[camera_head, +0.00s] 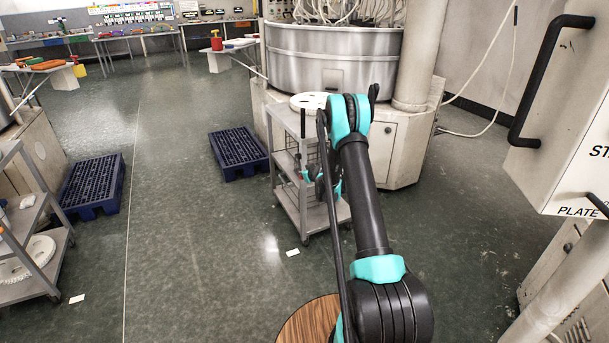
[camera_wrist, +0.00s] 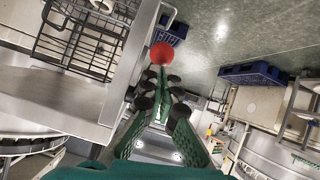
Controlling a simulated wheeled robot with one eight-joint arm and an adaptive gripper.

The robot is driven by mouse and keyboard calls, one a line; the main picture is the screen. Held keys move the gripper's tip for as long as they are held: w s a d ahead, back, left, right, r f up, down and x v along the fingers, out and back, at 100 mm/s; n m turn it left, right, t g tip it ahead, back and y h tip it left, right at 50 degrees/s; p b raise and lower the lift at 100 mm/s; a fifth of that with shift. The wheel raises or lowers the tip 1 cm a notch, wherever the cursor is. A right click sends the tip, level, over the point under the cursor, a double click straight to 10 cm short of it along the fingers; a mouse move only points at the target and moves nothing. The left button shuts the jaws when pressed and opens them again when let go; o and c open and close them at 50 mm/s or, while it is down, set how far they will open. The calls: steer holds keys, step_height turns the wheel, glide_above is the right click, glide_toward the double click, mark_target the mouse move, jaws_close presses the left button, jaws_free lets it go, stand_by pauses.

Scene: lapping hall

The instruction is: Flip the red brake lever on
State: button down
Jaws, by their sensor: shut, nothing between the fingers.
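A red round knob (camera_wrist: 162,53) shows in the wrist view at the edge of a grey metal cart (camera_wrist: 125,75). It looks like the end of the red brake lever; no shaft is clear below it. My gripper (camera_wrist: 161,78) is shut and empty, its green fingers with black pads pointing at the knob. The fingertips lie just below the knob in the picture; I cannot tell whether they touch it. In the head view my gripper (camera_head: 320,184) is partly hidden behind my arm, beside the cart (camera_head: 286,168).
A wire basket (camera_wrist: 88,38) sits on the cart. A white disc (camera_head: 308,101) lies on the cart's top. A large round machine (camera_head: 332,70) stands behind. A blue pallet (camera_head: 238,152) lies left of the cart. Open floor lies to the left.

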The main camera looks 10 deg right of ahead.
steer(key=shift+w+f, duration=0.1)
steer(key=shift+f, duration=0.3)
steer(key=shift+a+f, duration=0.1)
steer(key=shift+f, duration=0.05)
stand_by(0.4)
steer(key=v, duration=1.2)
steer(key=shift+a+f, duration=0.1)
steer(key=shift+f, duration=0.05)
